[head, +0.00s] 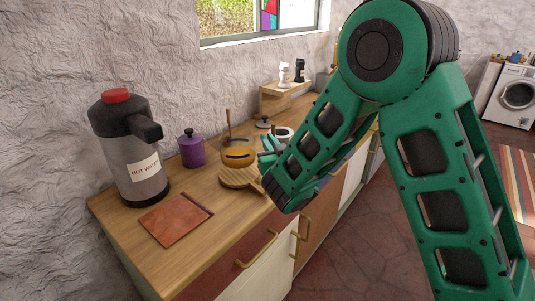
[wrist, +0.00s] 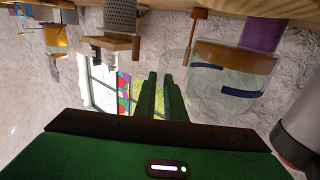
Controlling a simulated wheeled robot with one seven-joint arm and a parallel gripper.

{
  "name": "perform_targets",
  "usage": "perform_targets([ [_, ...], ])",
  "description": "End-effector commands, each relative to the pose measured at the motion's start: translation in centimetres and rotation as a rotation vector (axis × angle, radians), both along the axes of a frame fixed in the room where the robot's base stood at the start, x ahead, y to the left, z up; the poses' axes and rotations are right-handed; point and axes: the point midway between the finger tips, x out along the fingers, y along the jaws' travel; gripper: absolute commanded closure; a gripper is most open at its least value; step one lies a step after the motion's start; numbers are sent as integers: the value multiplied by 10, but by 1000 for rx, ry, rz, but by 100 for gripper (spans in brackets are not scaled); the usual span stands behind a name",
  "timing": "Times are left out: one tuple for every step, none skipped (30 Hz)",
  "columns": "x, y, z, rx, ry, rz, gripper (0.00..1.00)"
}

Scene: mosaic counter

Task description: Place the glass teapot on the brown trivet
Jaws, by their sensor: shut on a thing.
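The glass teapot (head: 238,157) is clear with an amber band and a dark label. It also shows in the wrist view (wrist: 228,85), to the right of the fingers. My gripper (wrist: 164,76) is shut on the teapot at its handle side; in the head view its fingers (head: 266,155) are partly hidden by my arm. The teapot is over a round wooden board (head: 232,182); I cannot tell whether it touches it. The brown trivet (head: 175,220), a flat reddish-brown square, lies bare on the counter at the front left, apart from the teapot.
A hot water dispenser (head: 137,150) stands behind the trivet at the left. A purple canister (head: 192,149) stands between it and the teapot, near the wall. A small wooden shelf (head: 283,92) with grinders is farther back. The counter between board and trivet is clear.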

Motion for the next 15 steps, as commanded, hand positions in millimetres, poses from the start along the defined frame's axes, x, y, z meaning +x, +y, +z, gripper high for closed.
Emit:
perform_targets([
  [3,1,0,3,-3,0,100],
  [4,2,-1,2,-3,1,100],
  [5,2,-2,1,-3,1,100],
  [5,3,-4,1,-3,1,100],
  [6,3,-6,1,-2,1,100],
  [5,3,-9,-1,-1,2,100],
  [5,3,-12,-1,-1,2,100],
  [5,3,-16,-1,0,2,100],
  [5,4,-21,-1,1,2,100],
  [5,4,-25,-2,0,3,100],
  [5,4,-28,-3,0,3,100],
  [5,4,-32,-1,0,2,100],
  [5,3,-34,-1,0,2,100],
  [6,3,-36,-2,-1,2,100],
  [6,3,-39,0,-1,2,100],
])
